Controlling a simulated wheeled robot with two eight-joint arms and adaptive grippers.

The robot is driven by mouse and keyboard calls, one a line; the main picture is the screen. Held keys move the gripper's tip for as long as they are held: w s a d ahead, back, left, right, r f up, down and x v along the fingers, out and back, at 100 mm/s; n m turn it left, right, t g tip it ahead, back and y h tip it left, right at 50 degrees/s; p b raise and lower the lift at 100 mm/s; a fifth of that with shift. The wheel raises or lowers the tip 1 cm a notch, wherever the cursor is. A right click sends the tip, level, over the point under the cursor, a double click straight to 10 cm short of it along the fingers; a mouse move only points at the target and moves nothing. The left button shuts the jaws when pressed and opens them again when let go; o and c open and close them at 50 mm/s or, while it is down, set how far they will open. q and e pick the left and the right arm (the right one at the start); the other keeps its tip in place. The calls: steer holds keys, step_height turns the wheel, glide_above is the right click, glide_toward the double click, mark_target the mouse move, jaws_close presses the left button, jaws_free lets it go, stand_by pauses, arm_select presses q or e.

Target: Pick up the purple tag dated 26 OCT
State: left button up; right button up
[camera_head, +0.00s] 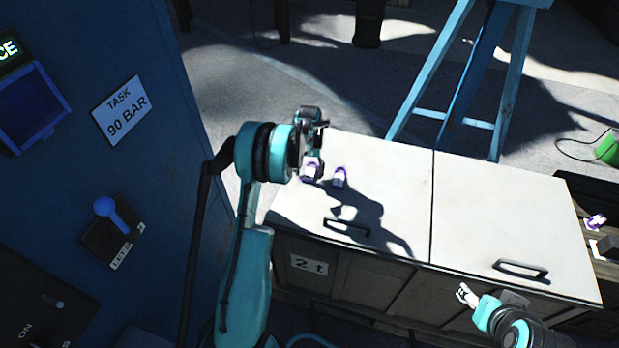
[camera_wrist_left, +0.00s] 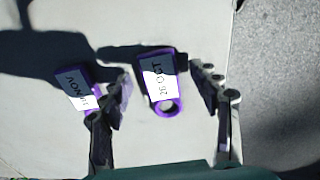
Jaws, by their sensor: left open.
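The purple tag dated 26 OCT (camera_wrist_left: 160,84) lies on the white cabinet top, its white label facing up and its ring end towards my wrist. My left gripper (camera_wrist_left: 163,78) is open above it, one finger on each side, with the tag between them and not gripped. In the head view this tag (camera_head: 312,171) shows just below the left gripper (camera_head: 314,152). A second purple tag, marked NOV (camera_wrist_left: 77,88), lies left of it, close to the left finger; it also shows in the head view (camera_head: 340,177). My right gripper (camera_head: 467,294) is at lower right, away from both tags.
The white cabinet top (camera_head: 395,200) is mostly clear, with two handles. Another purple and white item (camera_head: 596,221) lies on a dark shelf at right. A blue trestle (camera_head: 470,75) stands behind. A blue panel with a lever (camera_head: 115,215) stands at left.

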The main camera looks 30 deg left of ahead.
arm_select(q)
steer(key=shift+f, duration=0.35)
steer(key=shift+r, duration=0.15)
steer(key=shift+c, duration=0.4)
steer(key=c, duration=1.2)
